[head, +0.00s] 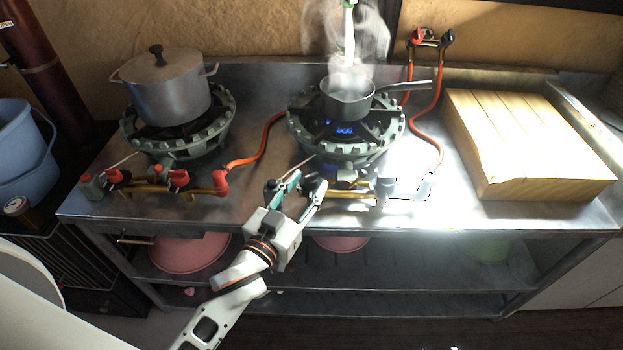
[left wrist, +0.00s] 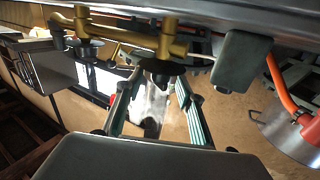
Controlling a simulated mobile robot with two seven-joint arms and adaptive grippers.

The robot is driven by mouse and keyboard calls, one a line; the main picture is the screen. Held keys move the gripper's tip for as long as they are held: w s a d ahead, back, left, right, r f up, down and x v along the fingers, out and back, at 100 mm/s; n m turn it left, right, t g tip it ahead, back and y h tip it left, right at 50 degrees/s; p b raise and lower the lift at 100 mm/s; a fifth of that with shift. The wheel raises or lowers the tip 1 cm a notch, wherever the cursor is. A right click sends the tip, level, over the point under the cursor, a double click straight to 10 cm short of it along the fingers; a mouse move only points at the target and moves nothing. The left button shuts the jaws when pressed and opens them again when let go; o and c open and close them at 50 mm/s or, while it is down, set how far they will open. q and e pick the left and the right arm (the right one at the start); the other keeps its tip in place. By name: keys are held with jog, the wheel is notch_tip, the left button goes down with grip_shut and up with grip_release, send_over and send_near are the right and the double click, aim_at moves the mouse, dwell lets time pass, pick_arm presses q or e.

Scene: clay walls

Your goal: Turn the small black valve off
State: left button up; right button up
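The right burner (head: 345,143) has a blue flame under a small steaming saucepan (head: 348,100). A brass gas pipe (head: 350,194) runs along its front; the pipe also shows in the left wrist view (left wrist: 120,37). A small black valve knob (left wrist: 160,70) sits on this pipe. In the left wrist view it lies between or just beyond my left gripper's fingertips (left wrist: 157,84). In the head view my left gripper (head: 299,186) is at the counter's front edge, with its fingers apart and mostly covering the knob. I cannot tell whether they touch it. My right gripper is not in view.
A left burner (head: 222,115) carries a lidded pot (head: 168,88), with red valves (head: 178,178) in front. Orange hoses (head: 262,142) cross the metal counter. Another valve pair (head: 430,38) is on the wall. A wooden board (head: 525,140) lies at the right.

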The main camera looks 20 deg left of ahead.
pick_arm(q)
jog(key=shift+w+d, duration=0.2)
jog(key=shift+w, duration=1.15)
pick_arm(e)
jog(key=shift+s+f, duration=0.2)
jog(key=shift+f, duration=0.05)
pick_arm(q)
jog(key=shift+c, duration=0.5)
